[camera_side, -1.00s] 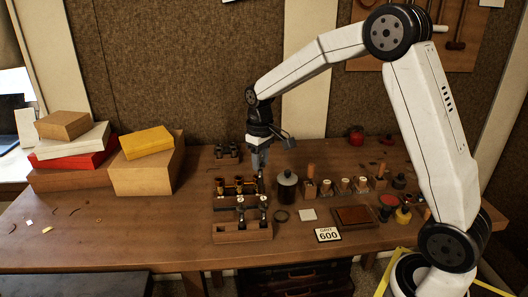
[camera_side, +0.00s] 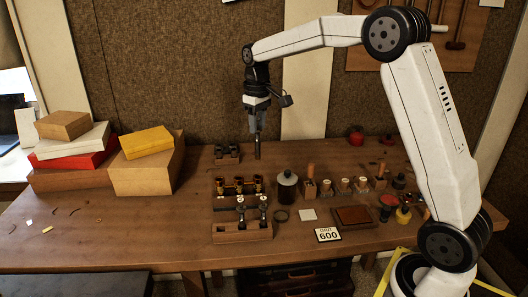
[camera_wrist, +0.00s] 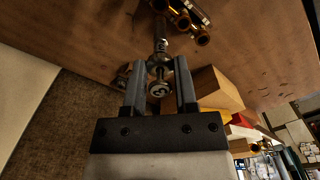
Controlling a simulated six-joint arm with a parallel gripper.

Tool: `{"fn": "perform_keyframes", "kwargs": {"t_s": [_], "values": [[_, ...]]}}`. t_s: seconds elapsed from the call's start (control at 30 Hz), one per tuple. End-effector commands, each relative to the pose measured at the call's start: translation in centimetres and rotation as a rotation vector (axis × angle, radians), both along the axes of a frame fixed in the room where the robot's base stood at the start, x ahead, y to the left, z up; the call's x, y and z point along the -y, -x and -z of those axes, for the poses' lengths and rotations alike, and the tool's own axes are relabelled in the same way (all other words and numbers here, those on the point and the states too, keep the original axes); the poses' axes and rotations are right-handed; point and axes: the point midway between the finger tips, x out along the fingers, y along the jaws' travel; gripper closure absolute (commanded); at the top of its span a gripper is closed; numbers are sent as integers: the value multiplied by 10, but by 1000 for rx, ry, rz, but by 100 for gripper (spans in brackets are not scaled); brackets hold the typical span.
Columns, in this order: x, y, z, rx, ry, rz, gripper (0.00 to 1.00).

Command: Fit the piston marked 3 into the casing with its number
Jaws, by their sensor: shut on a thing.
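My gripper (camera_side: 257,130) is shut on a slim metal piston (camera_side: 257,150), which hangs roughly upright below the fingers. In the wrist view the piston (camera_wrist: 160,68) sits between the two fingers (camera_wrist: 159,82), its round pale cap towards the camera; the mark on the cap is too small to read surely. The row of three brass casings (camera_side: 239,187) stands on the bench below the gripper. In the wrist view open casing mouths (camera_wrist: 203,39) show beyond the piston. The piston is apart from the casings. Casing numbers are not readable.
A small wooden rack (camera_side: 227,158) with dark upright parts stands behind the casings, and a wooden block (camera_side: 242,234) lies in front. Boxes (camera_side: 147,168) are stacked at left; bench between is mostly free.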

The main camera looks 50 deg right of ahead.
Motion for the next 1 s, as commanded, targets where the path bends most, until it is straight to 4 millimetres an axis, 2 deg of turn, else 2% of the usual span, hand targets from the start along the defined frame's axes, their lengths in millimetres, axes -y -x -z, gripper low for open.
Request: {"fn": "perform_keyframes", "kwargs": {"t_s": [0.27,1.0], "values": [[0,0,6,-1,0,0,100],[0,0,46,0,0,0,100]]}}
